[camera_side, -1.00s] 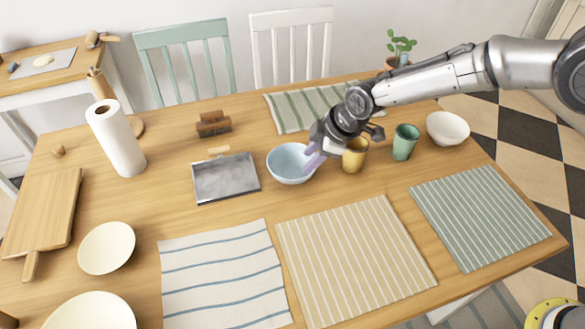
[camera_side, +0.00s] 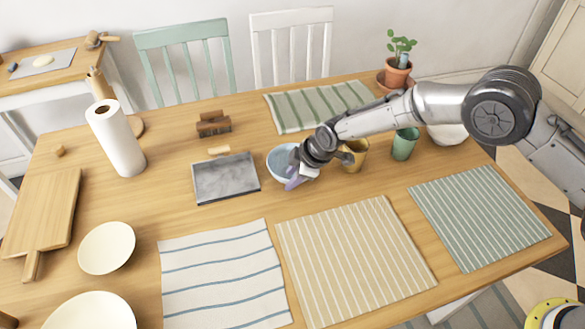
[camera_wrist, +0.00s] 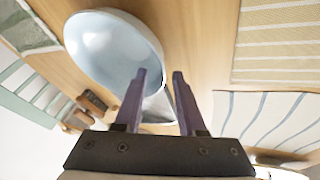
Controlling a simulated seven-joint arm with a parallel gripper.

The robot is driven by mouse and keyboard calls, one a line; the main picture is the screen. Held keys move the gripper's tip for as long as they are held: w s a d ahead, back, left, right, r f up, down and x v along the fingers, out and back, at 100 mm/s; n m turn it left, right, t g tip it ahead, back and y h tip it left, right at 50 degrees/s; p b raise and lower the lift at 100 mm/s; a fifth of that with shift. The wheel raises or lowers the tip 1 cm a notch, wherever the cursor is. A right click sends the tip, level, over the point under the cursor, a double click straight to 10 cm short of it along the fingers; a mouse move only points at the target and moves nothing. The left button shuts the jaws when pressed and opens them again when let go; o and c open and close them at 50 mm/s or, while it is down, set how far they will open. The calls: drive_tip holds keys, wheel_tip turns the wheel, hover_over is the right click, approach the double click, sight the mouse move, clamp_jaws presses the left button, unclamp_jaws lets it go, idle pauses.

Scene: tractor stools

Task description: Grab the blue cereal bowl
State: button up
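The blue cereal bowl (camera_side: 279,160) stands upright on the table, its right part hidden behind my gripper (camera_side: 293,181) in the side view. In the wrist view the light blue bowl (camera_wrist: 104,48) looks empty and fills the upper left. My gripper (camera_wrist: 159,75) is open, its two purple fingers apart with nothing held. One fingertip overlaps the bowl near its rim and the other shows just outside the rim. I cannot tell whether either finger touches the bowl.
A yellow mug (camera_side: 354,155), a green cup (camera_side: 404,144) and a white bowl (camera_side: 448,134) stand to the right, close under my arm. A grey tray (camera_side: 226,178) lies left of the bowl. Striped placemats (camera_side: 356,258) cover the front.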

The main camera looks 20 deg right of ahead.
clamp_jaws()
idle(0.6)
drive_tip(key=shift+r, duration=0.15)
idle(0.7)
